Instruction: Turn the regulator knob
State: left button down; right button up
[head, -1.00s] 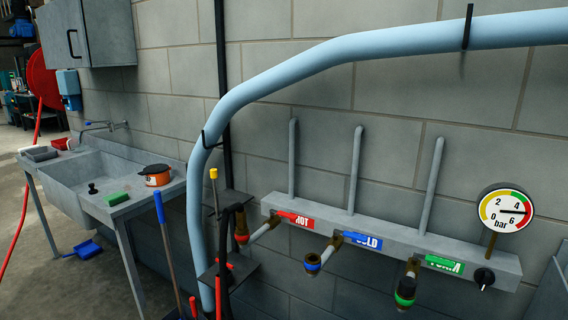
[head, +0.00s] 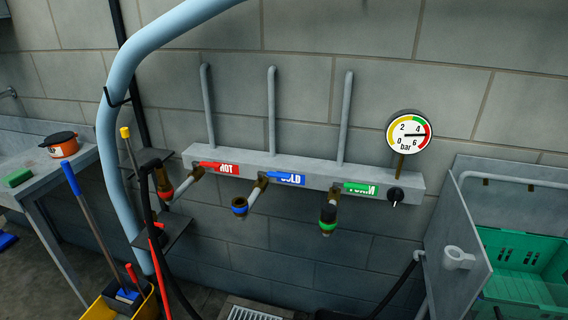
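The regulator knob (head: 395,195) is a small black round knob with a white pointer mark directed downward. It sits at the right end of a grey wall-mounted manifold bar (head: 300,172). A round pressure gauge (head: 409,134) marked in bar stands on a short stem above the knob; its needle points right, between 4 and 6. Neither of my grippers shows in the head view.
A grey bin or sink with a green crate (head: 515,262) stands at the right, close to the knob. A light blue pipe (head: 112,160) curves down the left side. A yellow bucket (head: 103,309) with brushes and a sink bench (head: 72,165) stand at left. A floor drain (head: 250,313) lies below.

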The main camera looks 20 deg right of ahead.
aim_at(395, 194)
jog(key=z, duration=1.3)
